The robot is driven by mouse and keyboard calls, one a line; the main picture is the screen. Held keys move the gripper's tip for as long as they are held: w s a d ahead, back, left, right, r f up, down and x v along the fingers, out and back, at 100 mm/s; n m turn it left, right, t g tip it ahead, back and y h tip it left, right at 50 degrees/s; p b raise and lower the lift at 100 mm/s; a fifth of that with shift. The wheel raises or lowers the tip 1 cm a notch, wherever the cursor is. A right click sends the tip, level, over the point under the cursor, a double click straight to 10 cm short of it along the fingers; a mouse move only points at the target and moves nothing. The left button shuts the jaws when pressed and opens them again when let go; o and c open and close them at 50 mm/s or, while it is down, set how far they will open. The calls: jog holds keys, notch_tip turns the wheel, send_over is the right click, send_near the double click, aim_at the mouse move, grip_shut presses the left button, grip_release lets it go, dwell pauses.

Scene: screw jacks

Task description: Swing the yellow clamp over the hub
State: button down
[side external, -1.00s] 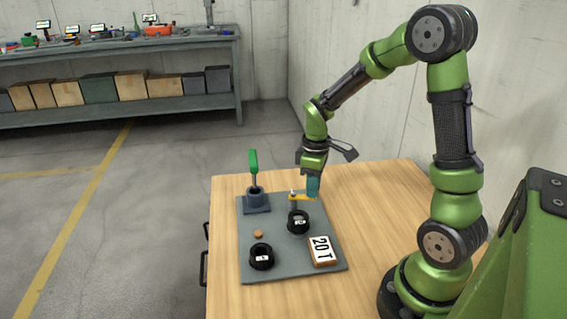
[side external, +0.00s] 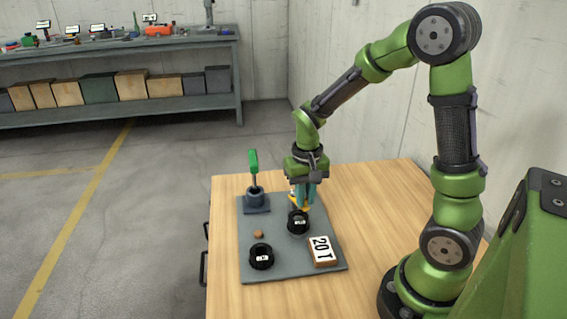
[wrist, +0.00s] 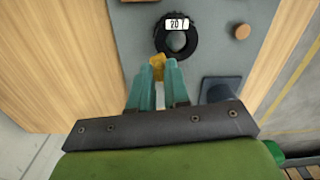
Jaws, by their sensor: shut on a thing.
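The yellow clamp (wrist: 157,62) shows between my fingertips in the wrist view, partly covered by them. In the side view only small bits of the clamp (side external: 305,208) show. My gripper (side external: 301,203) is shut on it with teal fingers, which also show in the wrist view (wrist: 159,70). The black round hub (side external: 298,224) stands on the grey plate just below the fingers. In the wrist view the hub (wrist: 177,40) has a white label, and the clamp's tip lies at its near edge. The clamp's pivot post is hidden.
The wooden table (side external: 375,220) is clear on the right.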

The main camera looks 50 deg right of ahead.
jog(key=shift+w+a+r+m, duration=0.1)
jog(key=shift+w+a+m, duration=0.15)
jog(key=shift+m, duration=0.5)
jog(key=shift+w+a+f+m, duration=0.15)
jog(key=shift+a+m, duration=0.15)
jog(key=shift+m, duration=0.5)
jog(key=shift+w+a+r+m, duration=0.15)
jog(key=shift+w+a+m, duration=0.1)
jog(key=shift+m, duration=0.5)
jog(key=c, duration=1.1)
grip_release()
notch_tip(320, 180, up, 17)
